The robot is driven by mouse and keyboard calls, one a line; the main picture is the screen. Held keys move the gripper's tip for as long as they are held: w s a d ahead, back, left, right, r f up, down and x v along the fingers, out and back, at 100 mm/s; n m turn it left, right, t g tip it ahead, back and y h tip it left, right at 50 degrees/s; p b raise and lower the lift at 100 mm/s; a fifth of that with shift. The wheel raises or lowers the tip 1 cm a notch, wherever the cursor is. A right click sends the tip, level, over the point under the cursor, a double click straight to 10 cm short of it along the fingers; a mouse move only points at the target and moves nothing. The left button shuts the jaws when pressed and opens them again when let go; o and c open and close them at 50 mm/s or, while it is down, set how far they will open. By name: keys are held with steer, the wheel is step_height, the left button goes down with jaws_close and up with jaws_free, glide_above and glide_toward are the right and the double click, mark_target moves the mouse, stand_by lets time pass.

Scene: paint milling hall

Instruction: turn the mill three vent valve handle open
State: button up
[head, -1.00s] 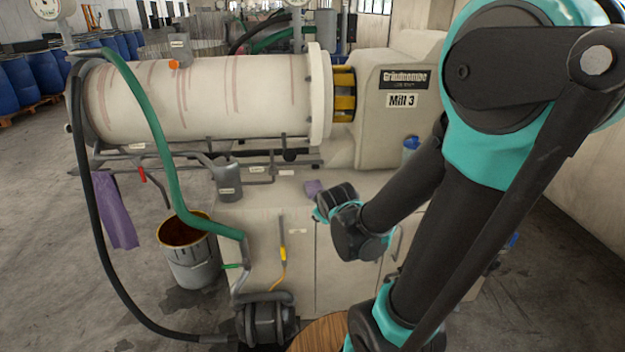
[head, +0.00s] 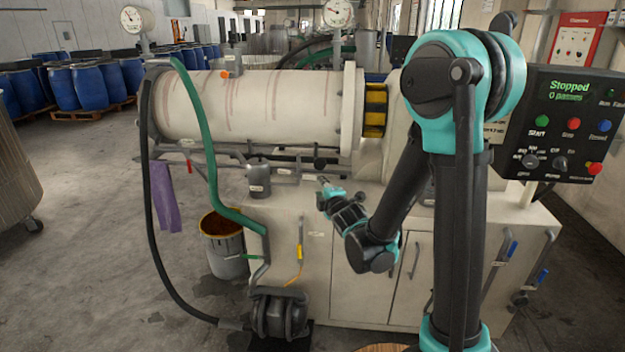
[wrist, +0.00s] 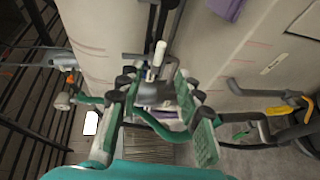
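Mill 3's cream drum (head: 255,105) lies on its side above a cream cabinet (head: 330,240). Pipework with a red handle (head: 188,167) and a black lever (head: 320,162) runs under the drum. I cannot tell which handle is the vent valve's. My gripper (head: 325,188) is in front of this pipework, right of a small grey pot (head: 259,178). In the wrist view my gripper (wrist: 155,95) has its green-padded fingers spread apart. A white-tipped lever (wrist: 158,55) shows beyond and between them, apparently untouched. My arm hides the Mill 3 label and part of the mill.
A green hose (head: 205,140) and a black hose (head: 150,220) hang at the mill's left. A bucket (head: 222,245) and pump (head: 280,315) stand on the floor. A control panel (head: 560,125) reading "Stopped" is at right. The floor at left is open.

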mark_target(312, 178)
steer(key=x, duration=1.1)
steer(key=shift+w+a+f, duration=0.15)
steer(key=shift+w, duration=0.2)
steer(key=shift+c, duration=0.6)
jaws_close()
